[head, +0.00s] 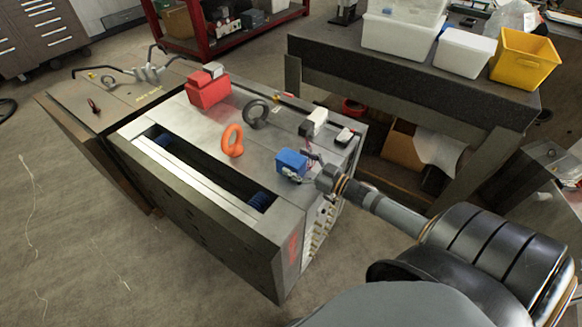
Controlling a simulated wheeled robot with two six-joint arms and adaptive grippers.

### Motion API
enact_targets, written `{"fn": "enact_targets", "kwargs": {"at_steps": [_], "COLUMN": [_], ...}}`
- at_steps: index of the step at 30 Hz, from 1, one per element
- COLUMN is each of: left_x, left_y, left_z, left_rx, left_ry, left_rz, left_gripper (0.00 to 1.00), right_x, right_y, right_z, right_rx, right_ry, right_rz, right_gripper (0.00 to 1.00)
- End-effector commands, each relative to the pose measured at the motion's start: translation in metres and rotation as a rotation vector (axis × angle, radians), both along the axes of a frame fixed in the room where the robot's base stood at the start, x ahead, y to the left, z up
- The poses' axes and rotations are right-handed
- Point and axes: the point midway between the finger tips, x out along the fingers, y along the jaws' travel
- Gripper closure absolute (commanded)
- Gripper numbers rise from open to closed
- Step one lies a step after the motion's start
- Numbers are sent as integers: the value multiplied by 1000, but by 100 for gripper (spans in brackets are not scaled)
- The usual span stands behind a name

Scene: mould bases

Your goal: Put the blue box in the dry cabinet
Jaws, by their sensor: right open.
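The blue box (292,162) lies on top of the grey metal mould base (200,117), near its right edge. My right gripper (303,172) reaches in from the right and is open, right beside the blue box. Its fingers are small in the head view and partly overlap the box's near side, so I cannot tell whether they touch it. My left gripper is not in view. I cannot make out a dry cabinet in this view.
An orange ring (232,141), a dark ring (256,113), a red box (208,91) and a white box (315,122) stand on the mould base. A long open slot (210,177) runs along its near side. A dark bench (400,83) with bins stands behind.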

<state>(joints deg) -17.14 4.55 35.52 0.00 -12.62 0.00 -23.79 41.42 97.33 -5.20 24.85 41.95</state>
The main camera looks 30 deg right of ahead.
Motion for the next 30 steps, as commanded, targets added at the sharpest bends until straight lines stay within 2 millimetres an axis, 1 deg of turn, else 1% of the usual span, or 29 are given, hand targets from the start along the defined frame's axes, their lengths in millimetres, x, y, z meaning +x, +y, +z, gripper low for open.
{"fn": "enact_targets", "kwargs": {"at_steps": [3,18,19,20,21,26,30], "left_x": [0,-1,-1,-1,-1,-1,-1], "left_y": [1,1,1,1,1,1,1], "left_z": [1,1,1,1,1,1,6], "left_rx": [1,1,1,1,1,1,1], "left_ry": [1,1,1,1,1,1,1], "left_rz": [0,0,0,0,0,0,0], "left_gripper": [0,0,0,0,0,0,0], "right_x": [0,-1,-1,0,0,0,0], "right_y": [0,0,0,0,0,0,0], "right_z": [1,1,1,1,1,2,11], "right_rx": [0,0,0,1,1,1,0], "right_ry": [0,0,0,-2,-2,-2,-3], "right_rz": [0,0,0,2,2,2,3], "right_gripper": [19,87,91,92,99,99,99]}}
